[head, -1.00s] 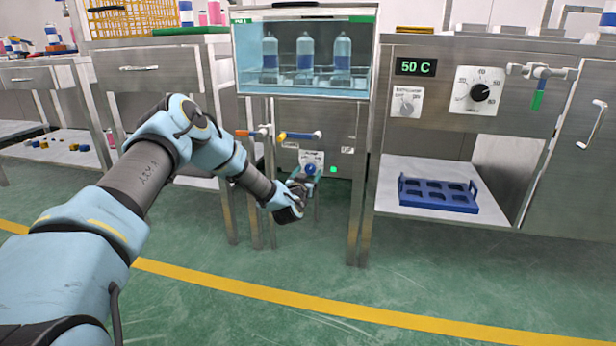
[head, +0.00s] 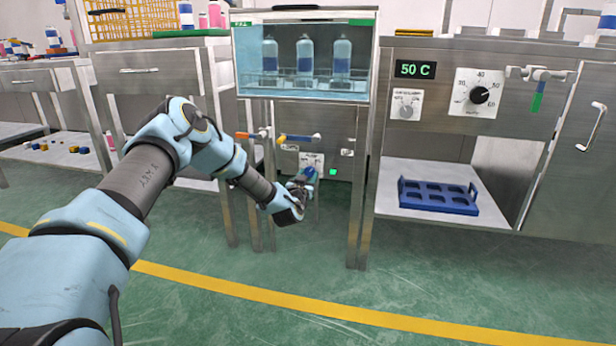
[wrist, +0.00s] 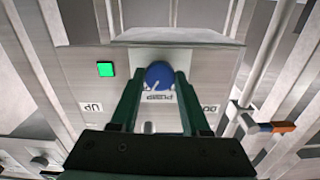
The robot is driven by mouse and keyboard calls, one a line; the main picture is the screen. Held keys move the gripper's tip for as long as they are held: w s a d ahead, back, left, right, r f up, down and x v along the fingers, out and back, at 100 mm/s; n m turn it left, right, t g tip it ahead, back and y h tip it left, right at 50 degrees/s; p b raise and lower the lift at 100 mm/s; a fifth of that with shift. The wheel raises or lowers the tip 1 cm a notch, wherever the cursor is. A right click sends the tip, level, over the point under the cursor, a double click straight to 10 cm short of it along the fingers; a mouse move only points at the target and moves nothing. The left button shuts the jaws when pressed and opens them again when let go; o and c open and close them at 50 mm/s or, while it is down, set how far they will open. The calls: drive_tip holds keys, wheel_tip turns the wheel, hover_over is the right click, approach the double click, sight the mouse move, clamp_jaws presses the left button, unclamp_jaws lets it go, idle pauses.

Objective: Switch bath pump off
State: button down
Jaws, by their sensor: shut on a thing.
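The bath pump switch is a round blue knob (wrist: 159,73) on a light label plate marked PUMP, which appears upside down in the wrist view. In the head view the knob (head: 310,171) sits on the steel panel below the glass bath, partly hidden by my fingers. My gripper (wrist: 158,80) has its two dark green fingers closed on the knob's sides. It also shows in the head view (head: 300,181), in front of the panel. A white pointer mark on the knob is partly visible. The green indicator light (wrist: 105,69) beside the switch is lit.
The glass bath (head: 304,90) above holds bottles. A steel leg (head: 358,200) stands to the right, with a blue tray (head: 438,196) on a shelf beyond. The floor in front is clear.

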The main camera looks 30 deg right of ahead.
drive_tip(key=shift+n, duration=0.4)
drive_tip(key=n, duration=0.5)
drive_tip(key=shift+n, duration=0.4)
drive_tip(key=n, duration=0.5)
drive_tip(key=shift+b, duration=0.4)
drive_tip(key=shift+n, duration=0.3)
drive_tip(key=shift+c, duration=1.9)
unclamp_jaws()
drive_tip(key=p+v, duration=0.3)
drive_tip(key=v, duration=0.8)
drive_tip(key=shift+w, duration=0.1)
